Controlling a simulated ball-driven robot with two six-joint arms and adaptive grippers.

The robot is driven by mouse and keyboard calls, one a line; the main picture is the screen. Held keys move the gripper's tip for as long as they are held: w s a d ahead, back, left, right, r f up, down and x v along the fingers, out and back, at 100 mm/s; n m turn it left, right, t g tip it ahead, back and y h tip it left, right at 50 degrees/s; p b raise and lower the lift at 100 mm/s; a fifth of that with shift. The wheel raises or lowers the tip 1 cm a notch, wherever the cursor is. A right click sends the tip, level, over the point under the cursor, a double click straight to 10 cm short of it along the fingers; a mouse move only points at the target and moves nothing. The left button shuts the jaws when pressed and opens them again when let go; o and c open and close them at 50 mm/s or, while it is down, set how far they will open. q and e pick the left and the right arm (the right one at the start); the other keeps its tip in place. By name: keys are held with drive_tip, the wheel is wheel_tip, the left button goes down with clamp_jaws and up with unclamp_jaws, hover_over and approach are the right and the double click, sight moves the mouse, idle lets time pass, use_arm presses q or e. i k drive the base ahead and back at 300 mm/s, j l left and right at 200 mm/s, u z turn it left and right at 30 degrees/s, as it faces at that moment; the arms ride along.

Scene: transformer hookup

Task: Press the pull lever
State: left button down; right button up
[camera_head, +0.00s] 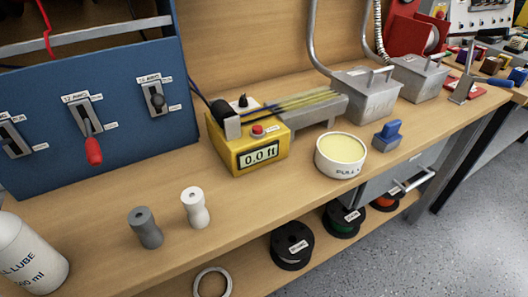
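A blue cabinet (55,95) stands at the back left with several slotted levers on its front. The middle lever has a red grip (93,151) that points down and out. The right lever (156,98) has a dark knob and sits in its slot. A left lever (14,143) shows at the picture's edge. The labels read wire gauges; I cannot read "pull" on any lever. A yellow meter (245,140) right of the cabinet shows "0.0 ft" and has a red button (257,129). Neither of my grippers is in view.
A tub (341,157), a blue-topped block (387,137), grey and white spools (146,227) (195,207) and a lube bottle (30,257) stand on the wooden bench (110,197). Metal boxes (366,95) stand behind. Cable reels (292,245) sit on the lower shelf.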

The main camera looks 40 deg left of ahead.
sight(502, 31)
drive_tip(key=i+u, duration=0.1)
drive_tip(key=u, duration=0.25)
drive_tip(key=i+l+u, duration=0.1)
drive_tip(key=u, duration=0.2)
drive_tip(key=i+l+u, duration=0.1)
drive_tip(key=i+l, duration=0.2)
drive_tip(key=i+l+u, duration=0.1)
drive_tip(key=i+l, duration=0.15)
drive_tip(key=l, duration=0.15)
drive_tip(key=i+l+u, duration=0.1)
drive_tip(key=i+l, duration=0.2)
drive_tip(key=i+l+u, duration=0.1)
drive_tip(key=l, duration=0.4)
drive_tip(key=i+l+u, duration=0.15)
drive_tip(key=i+l, duration=0.2)
drive_tip(key=l, duration=0.1)
